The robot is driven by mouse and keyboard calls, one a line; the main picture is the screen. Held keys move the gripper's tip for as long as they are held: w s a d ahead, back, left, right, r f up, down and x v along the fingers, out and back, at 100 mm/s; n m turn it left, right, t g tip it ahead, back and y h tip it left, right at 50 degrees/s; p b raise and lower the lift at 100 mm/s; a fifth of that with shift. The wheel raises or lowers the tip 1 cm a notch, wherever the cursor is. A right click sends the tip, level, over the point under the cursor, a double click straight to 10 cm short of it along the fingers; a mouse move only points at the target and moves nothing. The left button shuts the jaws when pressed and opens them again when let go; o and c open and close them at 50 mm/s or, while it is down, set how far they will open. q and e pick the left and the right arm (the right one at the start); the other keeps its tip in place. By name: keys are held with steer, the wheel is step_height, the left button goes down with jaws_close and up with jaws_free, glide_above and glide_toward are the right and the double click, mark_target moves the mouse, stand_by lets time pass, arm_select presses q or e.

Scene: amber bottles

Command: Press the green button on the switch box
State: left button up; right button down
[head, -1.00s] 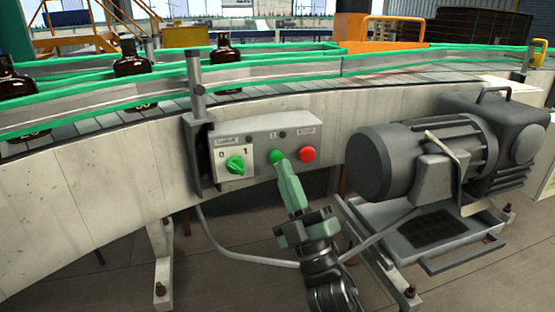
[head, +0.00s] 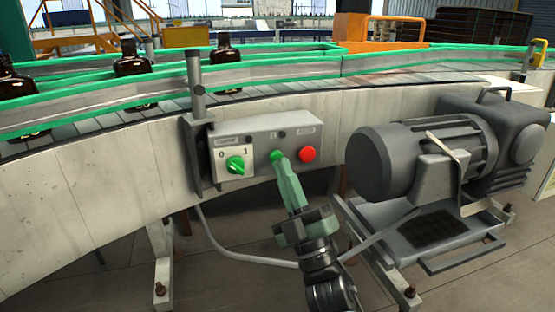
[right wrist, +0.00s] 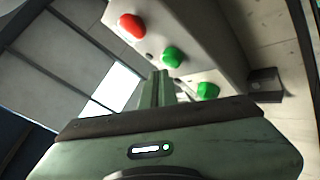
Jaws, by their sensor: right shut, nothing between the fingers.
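The grey switch box (head: 262,130) is fixed to the side of the conveyor. Its round green button (head: 276,156) sits between a green rotary knob (head: 236,165) marked 0 and 1 and a red button (head: 308,154). My right gripper (head: 283,160) is shut and empty, its fingertips just below the green button and overlapping its lower edge in the head view. In the right wrist view the green button (right wrist: 173,57) shows beyond the fingertips (right wrist: 160,75), with a small gap in the picture. I cannot tell whether they touch. My left gripper is not in view.
A grey motor (head: 420,155) on a stand is right of the box, close to my right arm. A cable (head: 235,253) hangs below the box. Amber bottles (head: 131,62) stand on the conveyor (head: 290,88) between green rails.

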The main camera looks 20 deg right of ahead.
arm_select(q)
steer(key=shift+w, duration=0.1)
arm_select(e)
steer(key=shift+w, duration=0.2)
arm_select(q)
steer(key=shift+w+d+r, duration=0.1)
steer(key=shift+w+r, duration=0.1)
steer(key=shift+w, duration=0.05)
arm_select(e)
steer(key=shift+w, duration=0.45)
stand_by(0.4)
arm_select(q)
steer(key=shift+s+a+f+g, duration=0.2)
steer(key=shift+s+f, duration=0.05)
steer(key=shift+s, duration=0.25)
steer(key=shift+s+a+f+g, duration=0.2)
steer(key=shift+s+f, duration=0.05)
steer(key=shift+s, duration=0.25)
arm_select(e)
steer(key=shift+s, duration=0.85)
